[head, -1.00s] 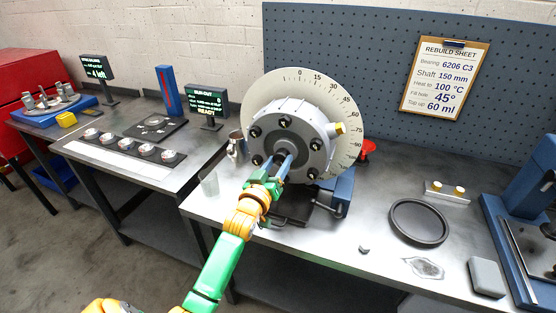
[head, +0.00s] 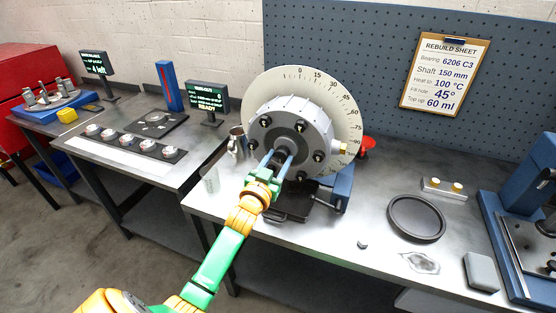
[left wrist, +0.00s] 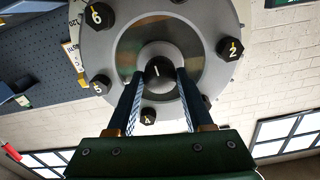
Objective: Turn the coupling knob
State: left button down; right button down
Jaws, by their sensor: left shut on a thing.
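The coupling (head: 290,135) is a grey bolted housing in front of a white angle dial (head: 290,78). Its dark central knob (head: 281,153) faces me, and in the left wrist view the knob's round end (left wrist: 158,72) sits between two blue fingers. My left gripper (head: 277,162) is shut on the knob, one finger on each side. Numbered bolts (left wrist: 230,48) ring the housing in the left wrist view. My right gripper is not in view.
A rebuild sheet (head: 445,75) on the pegboard reads fill hole 45°. A metal jug (head: 237,143) and clear cup (head: 211,180) stand left of the coupling.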

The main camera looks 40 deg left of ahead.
pick_arm(q)
jog(key=shift+r, duration=0.1)
jog(key=c, duration=0.6)
grip_release()
jog(key=o, duration=0.3)
jog(key=shift+w, duration=0.1)
jog(key=b+v, duration=0.1)
jog(key=v, duration=0.6)
